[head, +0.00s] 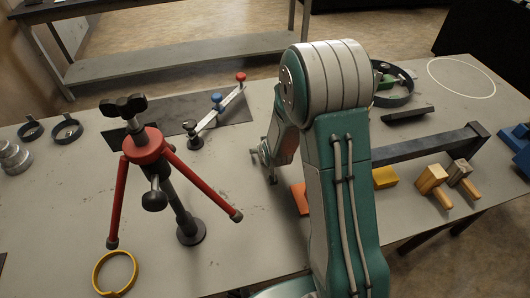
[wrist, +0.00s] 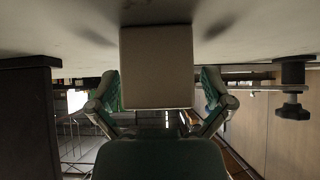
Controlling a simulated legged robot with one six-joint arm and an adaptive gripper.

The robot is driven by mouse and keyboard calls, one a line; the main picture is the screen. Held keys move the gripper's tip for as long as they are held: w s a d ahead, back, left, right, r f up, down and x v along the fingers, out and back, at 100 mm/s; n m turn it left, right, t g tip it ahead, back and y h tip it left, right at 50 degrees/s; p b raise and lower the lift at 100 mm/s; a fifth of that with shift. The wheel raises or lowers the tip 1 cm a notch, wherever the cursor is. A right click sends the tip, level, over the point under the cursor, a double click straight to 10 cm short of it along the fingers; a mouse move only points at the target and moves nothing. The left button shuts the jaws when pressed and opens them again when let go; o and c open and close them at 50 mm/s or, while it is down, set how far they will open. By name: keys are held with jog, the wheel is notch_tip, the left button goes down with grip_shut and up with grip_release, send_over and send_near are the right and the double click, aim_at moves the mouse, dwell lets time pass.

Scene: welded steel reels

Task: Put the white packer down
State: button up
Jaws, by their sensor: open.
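The white packer (wrist: 157,65) shows in the wrist view as a pale square block between the two fingers of my gripper (wrist: 160,82). The fingers are open, one on each side of it, and I cannot tell whether either touches it. The pale tabletop fills the top of that view, and the block's upper edge meets it, so the block appears to be at the surface. In the head view my gripper (head: 266,164) is low over the middle of the table (head: 235,262), partly behind my arm. The packer is hidden there.
A red tripod stand (head: 146,146) is on the left. A jointed bar with red and blue knobs (head: 217,112) lies behind my gripper. An orange piece (head: 299,197) is beside my arm.

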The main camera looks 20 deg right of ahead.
jog(key=c, duration=1.3)
